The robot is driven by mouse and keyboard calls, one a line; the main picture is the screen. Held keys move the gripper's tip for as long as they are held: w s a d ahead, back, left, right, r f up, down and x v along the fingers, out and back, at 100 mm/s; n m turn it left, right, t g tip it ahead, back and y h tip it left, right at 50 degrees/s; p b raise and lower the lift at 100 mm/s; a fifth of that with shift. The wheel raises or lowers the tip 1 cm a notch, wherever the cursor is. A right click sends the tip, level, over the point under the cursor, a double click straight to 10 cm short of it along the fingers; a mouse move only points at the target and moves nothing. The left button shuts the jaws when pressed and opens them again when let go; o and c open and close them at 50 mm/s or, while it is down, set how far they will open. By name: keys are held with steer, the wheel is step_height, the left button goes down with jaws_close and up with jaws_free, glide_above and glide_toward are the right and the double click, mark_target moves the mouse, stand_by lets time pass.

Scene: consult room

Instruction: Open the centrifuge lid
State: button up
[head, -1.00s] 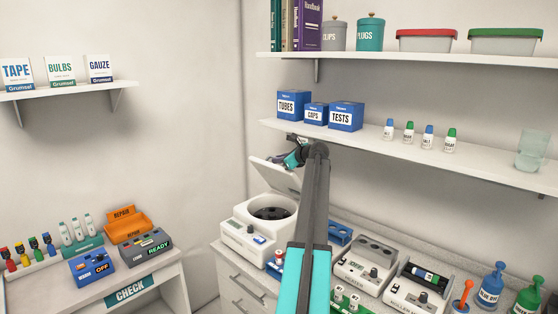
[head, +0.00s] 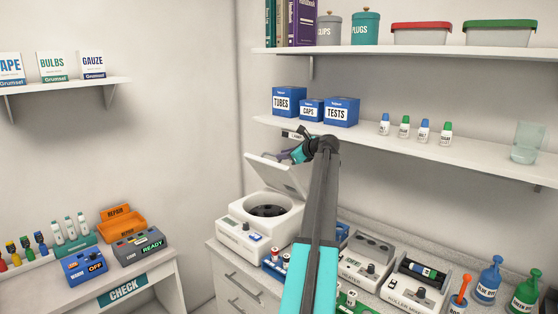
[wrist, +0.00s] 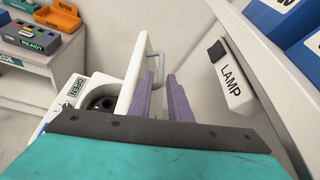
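The white centrifuge (head: 238,238) stands on the counter, its dark round bowl (head: 268,211) uncovered. Its lid (head: 276,174) is raised and tilts steeply up from the back of the body. In the wrist view the lid (wrist: 135,78) is seen nearly edge-on, with a grey handle (wrist: 161,64) on its outer side. My gripper (head: 293,155) is at the raised lid. In the wrist view its purple fingers (wrist: 167,84) stand close together at the handle, with the bar appearing to run between them. The exact contact is partly hidden by the fingers.
A shelf (head: 440,162) with blue boxes and small bottles runs just above the gripper. A LAMP switch box (wrist: 232,75) is on the wall close right of the fingers. A tube rack (head: 275,268), mixers and bottles crowd the counter to the right.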

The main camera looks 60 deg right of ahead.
steer(key=b+v, duration=0.2)
steer(key=v, duration=0.5)
